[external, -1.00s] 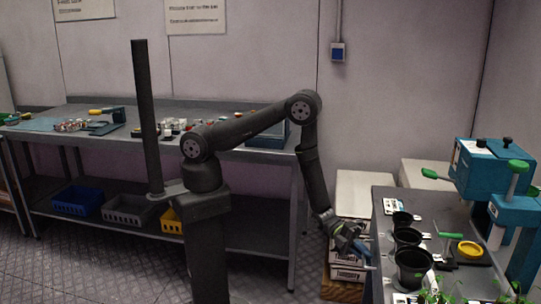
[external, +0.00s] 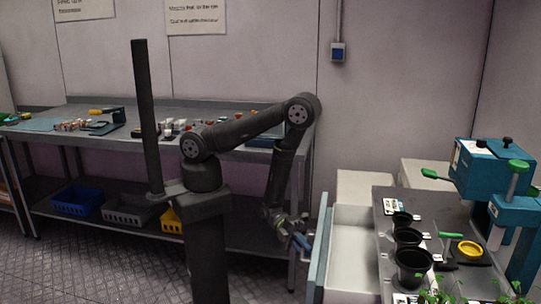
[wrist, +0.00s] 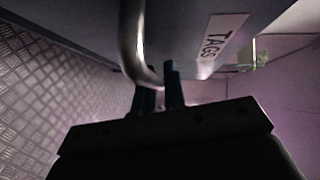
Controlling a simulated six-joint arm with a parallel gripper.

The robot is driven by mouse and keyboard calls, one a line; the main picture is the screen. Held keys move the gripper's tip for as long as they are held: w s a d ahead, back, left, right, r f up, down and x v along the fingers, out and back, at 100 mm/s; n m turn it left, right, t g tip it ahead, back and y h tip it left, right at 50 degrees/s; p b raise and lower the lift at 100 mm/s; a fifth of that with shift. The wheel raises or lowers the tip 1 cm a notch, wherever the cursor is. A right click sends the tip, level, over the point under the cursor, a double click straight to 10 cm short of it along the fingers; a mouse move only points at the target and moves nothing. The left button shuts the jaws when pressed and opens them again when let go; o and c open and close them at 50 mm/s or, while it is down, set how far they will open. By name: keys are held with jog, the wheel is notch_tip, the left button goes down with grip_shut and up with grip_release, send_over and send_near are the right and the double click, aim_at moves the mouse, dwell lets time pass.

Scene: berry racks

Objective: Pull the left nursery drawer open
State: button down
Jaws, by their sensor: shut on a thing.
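The left nursery drawer (external: 350,258) stands pulled out from the nursery bench in the external view, its pale inside showing and its grey-blue front (external: 321,250) facing my arm. In the wrist view the drawer front (wrist: 190,28) carries a label reading TAGS and a curved metal handle (wrist: 132,40). My gripper (external: 303,242) is at the drawer front, low beside the bench. In the wrist view my gripper (wrist: 160,85) has its two dark fingers shut around the end of the handle. The exact contact is dark and partly hidden.
Black pots (external: 410,265), a yellow dish (external: 469,249) and a teal machine (external: 495,175) stand on the nursery bench top (external: 385,225). White boxes (external: 364,187) stand behind it. A long workbench (external: 230,108) with bins below is behind my arm. Floor at the lower left is clear.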

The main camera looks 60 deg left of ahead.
jog(key=s+a, duration=0.5)
jog(key=shift+s+a, duration=0.3)
jog(key=shift+a, duration=0.05)
jog(key=c, duration=1.8)
grip_release()
jog(key=shift+o, duration=0.2)
